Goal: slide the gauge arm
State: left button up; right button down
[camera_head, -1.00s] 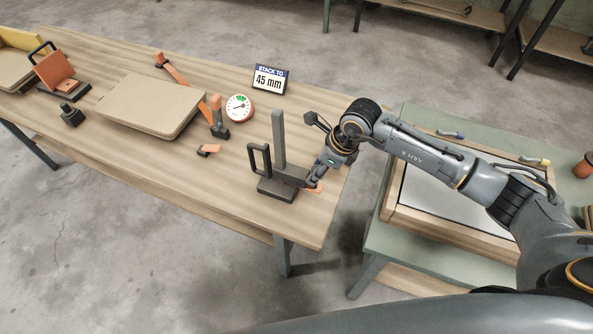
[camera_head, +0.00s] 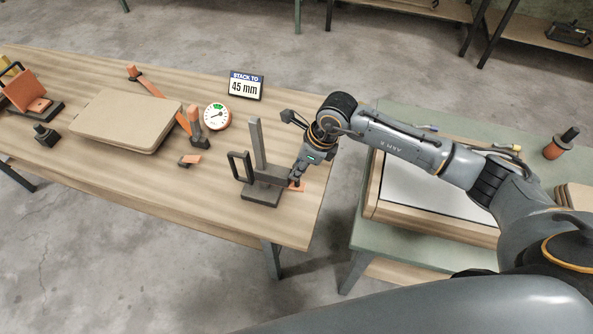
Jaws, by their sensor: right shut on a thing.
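The dark grey gauge stand (camera_head: 262,194) stands upright near the right end of the wooden table, with a tall post (camera_head: 257,142) and a loop handle on its left. Its horizontal gauge arm (camera_head: 271,175) reaches right from the post, low above the base. My right gripper (camera_head: 296,181) is shut at the outer end of this arm; its fingers hide the exact contact. An orange piece (camera_head: 298,188) shows right by the fingertips. My left gripper is not in view.
A round dial (camera_head: 217,116) and a "STACK TO 45 mm" sign (camera_head: 246,86) stand behind the gauge. A tan board stack (camera_head: 125,117), orange clamp parts (camera_head: 193,160) and an orange holder (camera_head: 25,91) lie left. A green side table (camera_head: 357,237) stands right.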

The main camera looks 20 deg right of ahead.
notch_tip(320, 180, up, 12)
jog(key=p, duration=0.7)
jog(key=shift+r, duration=0.25)
jog(key=c, duration=1.1)
grip_release()
jog(key=shift+f, duration=0.1)
jog(key=p+v, duration=0.3)
jog(key=v, duration=0.4)
dwell(0.4)
